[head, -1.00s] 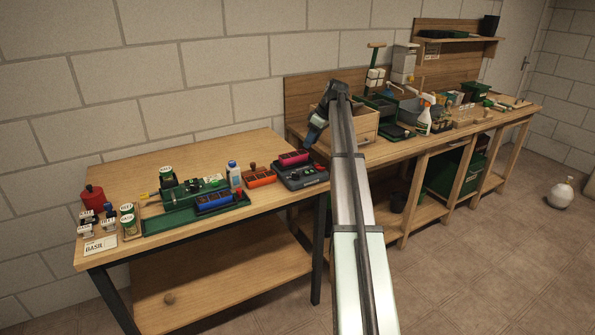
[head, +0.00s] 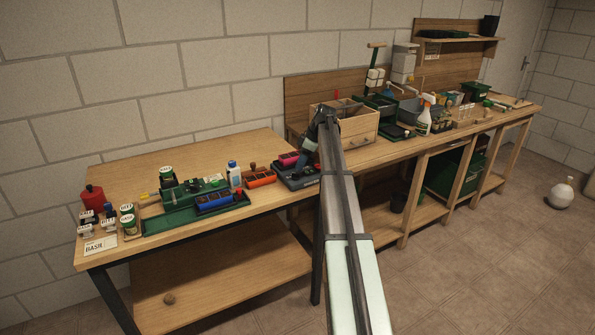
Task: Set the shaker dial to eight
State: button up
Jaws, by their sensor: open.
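The shaker is a dark grey box (head: 289,179) at the right end of the near table in the head view. A magenta-red tray (head: 288,158) sits on its back part. My gripper (head: 304,163) is at the right part of the shaker, pointing down at its top. It is open. It covers the shaker's right side, so the dial and its setting are hidden. I cannot tell whether the fingers touch the dial or are around it.
An orange tray (head: 259,178) and a white bottle with a blue cap (head: 234,174) stand left of the shaker. A green tray (head: 165,222) holds a blue block tray (head: 214,201). A wooden box (head: 358,126) stands on the bench behind my arm.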

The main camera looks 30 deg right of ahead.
aim_at(296, 173)
jog(key=shift+x, duration=2.35)
grip_shut()
